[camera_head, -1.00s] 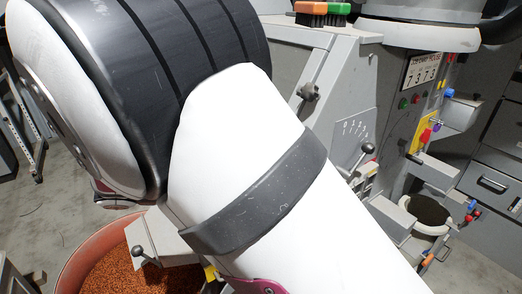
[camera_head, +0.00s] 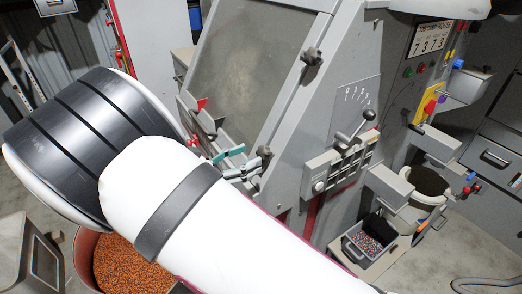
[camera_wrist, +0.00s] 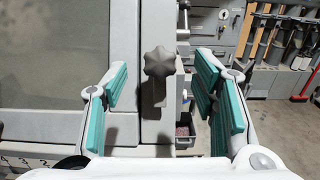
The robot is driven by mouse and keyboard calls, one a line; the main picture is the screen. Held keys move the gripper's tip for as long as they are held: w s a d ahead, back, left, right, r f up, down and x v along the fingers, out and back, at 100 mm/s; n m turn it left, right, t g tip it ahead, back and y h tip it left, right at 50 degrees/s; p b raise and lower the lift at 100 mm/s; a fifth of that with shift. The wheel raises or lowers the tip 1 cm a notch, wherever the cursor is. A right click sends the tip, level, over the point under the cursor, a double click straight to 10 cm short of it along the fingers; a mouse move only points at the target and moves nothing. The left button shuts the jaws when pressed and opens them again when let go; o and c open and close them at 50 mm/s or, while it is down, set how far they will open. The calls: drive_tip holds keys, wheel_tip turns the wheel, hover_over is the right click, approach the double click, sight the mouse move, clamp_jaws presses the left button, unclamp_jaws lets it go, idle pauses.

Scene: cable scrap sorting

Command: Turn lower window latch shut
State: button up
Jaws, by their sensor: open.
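The lower window latch, a dark star-shaped knob (camera_head: 264,153), sits at the lower right corner of the machine's window frame. In the wrist view the knob (camera_wrist: 158,62) stands upright on its stem against the grey frame, between and beyond my fingers. My gripper (camera_wrist: 160,84) is open, with teal pads on both sides and clear space around the knob. In the head view my gripper (camera_head: 238,163) is just left of the knob, partly hidden by my arm. The window pane (camera_head: 246,62) is grey and appears closed against its frame.
An upper star knob (camera_head: 312,56) is higher on the same frame. A lever (camera_head: 369,123) and control box (camera_head: 340,165) are to the right. A red-rimmed tub of orange granules (camera_head: 130,268) stands below my arm. A small grey bin (camera_head: 368,242) is lower right.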

sight(261, 152)
drive_tip(key=shift+p+x, duration=0.4)
drive_tip(key=shift+x, duration=2.2)
drive_tip(key=c, duration=1.2)
drive_tip(key=shift+o, duration=0.2)
